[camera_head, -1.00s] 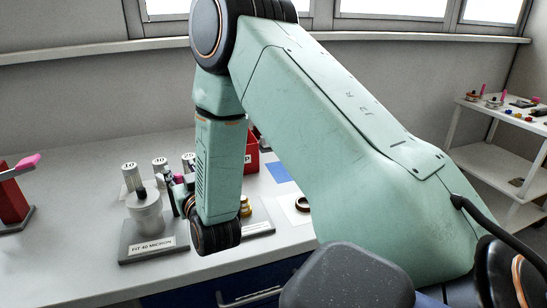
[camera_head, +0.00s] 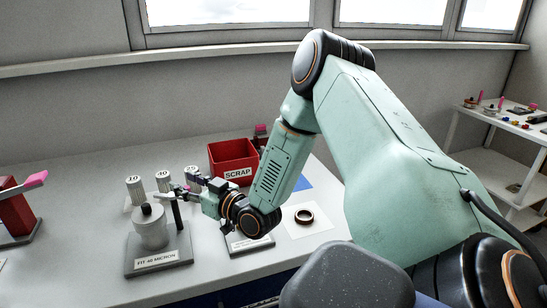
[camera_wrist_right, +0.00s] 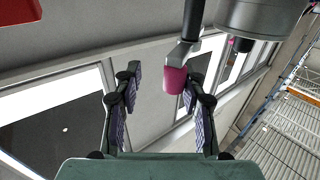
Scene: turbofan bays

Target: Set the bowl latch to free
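The grey bowl (camera_head: 151,229) stands on a dark base labelled "FIT 40 MICRON" on the bench; it also fills the upper right of the right wrist view (camera_wrist_right: 262,14). A latch lever with a magenta tip (camera_wrist_right: 176,80) shows beside the bowl there. My right gripper (camera_head: 180,192) is just right of the bowl's top in the head view. In the right wrist view its two dark fingers (camera_wrist_right: 160,85) are spread, and the magenta tip appears between them, close to the right finger. I cannot tell whether they touch. My left gripper is not in view.
White cylinders (camera_head: 135,189) marked with numbers stand behind the bowl. A red SCRAP bin (camera_head: 232,153) is behind my right wrist. A dark ring (camera_head: 304,216) lies on a white sheet. A red stand with a pink handle (camera_head: 14,212) is at the left.

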